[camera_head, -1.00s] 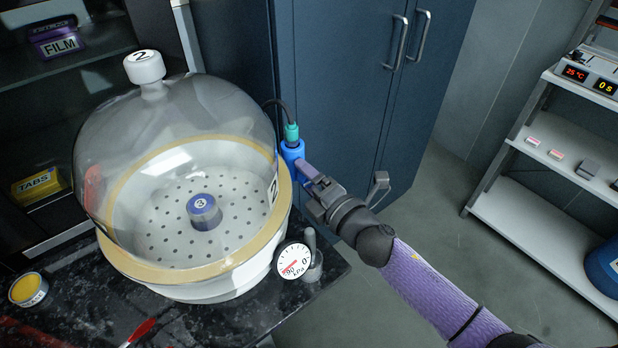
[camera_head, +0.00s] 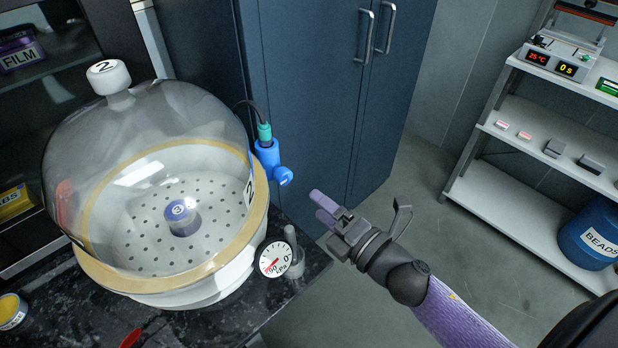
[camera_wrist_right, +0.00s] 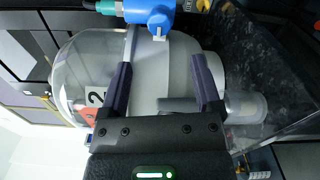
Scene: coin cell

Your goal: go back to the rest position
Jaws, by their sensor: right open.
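My right gripper (camera_head: 322,207) is open and empty in the head view. It hangs in free air to the right of the glass bell jar (camera_head: 100,150), clear of the blue valve (camera_head: 268,162) on the jar's side. In the right wrist view its two dark fingers (camera_wrist_right: 161,88) are spread apart, with the jar's pale base behind them and the blue valve (camera_wrist_right: 150,12) at the top. My left gripper is not in view.
The jar stands on a dark speckled bench with a dial gauge (camera_head: 273,259) at its front right. A blue cabinet (camera_head: 320,90) is behind. A white shelf (camera_head: 530,215) with a blue BEADS drum (camera_head: 590,228) stands at right. Open floor lies between.

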